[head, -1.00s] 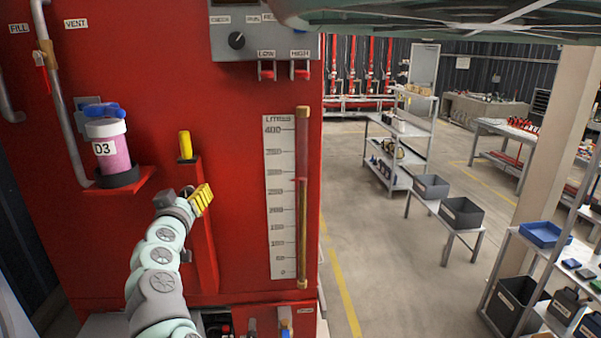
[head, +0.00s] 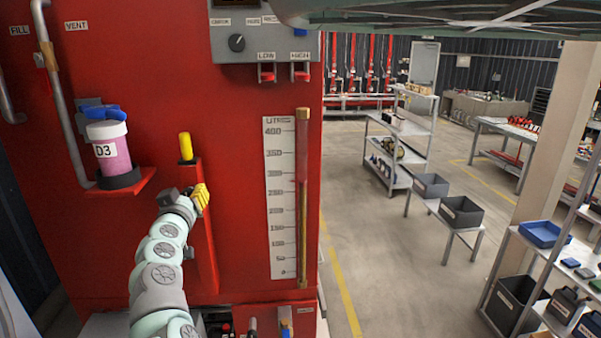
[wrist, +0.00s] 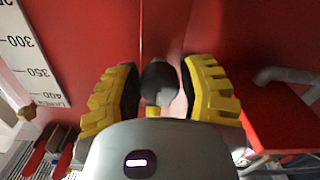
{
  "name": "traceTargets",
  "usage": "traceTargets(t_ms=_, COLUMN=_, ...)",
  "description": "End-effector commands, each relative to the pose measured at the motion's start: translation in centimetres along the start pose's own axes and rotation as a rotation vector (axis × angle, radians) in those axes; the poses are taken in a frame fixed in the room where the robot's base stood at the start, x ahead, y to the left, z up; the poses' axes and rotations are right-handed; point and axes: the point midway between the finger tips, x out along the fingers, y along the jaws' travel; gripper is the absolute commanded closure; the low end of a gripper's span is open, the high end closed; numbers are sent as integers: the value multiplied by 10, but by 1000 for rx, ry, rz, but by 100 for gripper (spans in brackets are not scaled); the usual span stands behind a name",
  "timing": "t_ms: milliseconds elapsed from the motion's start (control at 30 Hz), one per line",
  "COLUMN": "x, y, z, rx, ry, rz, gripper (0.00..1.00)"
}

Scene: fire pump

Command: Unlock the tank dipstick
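The tank dipstick has a yellow handle (head: 185,147) that stands upright at the top of a red tube (head: 207,240) on the front of the red tank. My gripper (head: 201,197) is in front of this tube, a little below the yellow handle. In the wrist view my gripper (wrist: 160,88) has its yellow fingers spread apart. A dark round knob (wrist: 160,78) lies between them, with narrow gaps at its sides; I cannot tell whether a finger touches it. A small yellow piece (wrist: 152,111) shows just below the knob, partly hidden by the gripper body.
A red shelf (head: 130,182) holds a pink container (head: 110,152) with a blue top, left of the tube. A litre scale (head: 281,200) and sight tube (head: 303,220) stand to the right. A control panel (head: 262,40) is above. Open floor lies right of the tank.

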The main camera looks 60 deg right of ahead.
Motion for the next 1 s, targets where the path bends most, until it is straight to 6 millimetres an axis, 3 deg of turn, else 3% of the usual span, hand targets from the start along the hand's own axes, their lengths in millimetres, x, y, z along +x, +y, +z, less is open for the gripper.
traceTargets(t_ms=367, x=0, y=0, z=0, rx=0, ry=0, rz=0, gripper=100)
traceTargets(t_ms=667, x=0, y=-1, z=1, rx=-34, ry=0, rz=-1, gripper=100)
traceTargets(t_ms=1000, x=0, y=-1, z=3, rx=-247, ry=-3, rz=-1, gripper=100)
